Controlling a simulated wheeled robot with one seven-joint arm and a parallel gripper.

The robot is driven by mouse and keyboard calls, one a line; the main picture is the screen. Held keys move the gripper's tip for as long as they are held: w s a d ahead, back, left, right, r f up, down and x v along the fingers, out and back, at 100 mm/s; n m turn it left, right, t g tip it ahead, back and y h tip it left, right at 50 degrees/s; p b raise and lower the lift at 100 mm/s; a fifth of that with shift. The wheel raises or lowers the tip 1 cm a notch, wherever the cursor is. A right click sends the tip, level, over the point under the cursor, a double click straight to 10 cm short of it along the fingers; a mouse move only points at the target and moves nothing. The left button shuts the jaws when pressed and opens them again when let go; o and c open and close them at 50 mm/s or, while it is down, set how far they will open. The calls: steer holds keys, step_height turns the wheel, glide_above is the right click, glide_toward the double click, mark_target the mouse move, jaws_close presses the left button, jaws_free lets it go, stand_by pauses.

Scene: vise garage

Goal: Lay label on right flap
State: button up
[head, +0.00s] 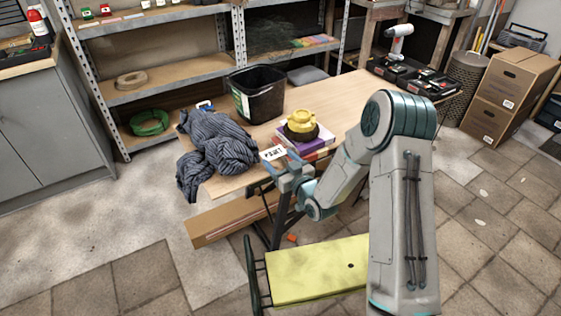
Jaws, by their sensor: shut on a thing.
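A small white label (273,153) with dark lettering, which seems to read PAINT, is at the tip of my gripper (281,163). My gripper is shut on the label, near the front edge of the wooden table (340,108). The label is just in front of the stacked books. Whether it touches the table I cannot tell. A long brown cardboard piece (222,221) lies low under the table's front edge, partly hidden. It may be part of a box, but I cannot make out a right flap on it.
On the table are a crumpled grey-blue cloth (216,148), a black bin (257,96) and books (306,143) topped by a yellow object (301,121). A yellow-green bench (314,272) stands in front. Closed cardboard boxes (504,92) are stacked at right.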

steer(key=shift+f, duration=0.25)
steer(key=o, duration=0.9)
steer(key=shift+r, duration=0.1)
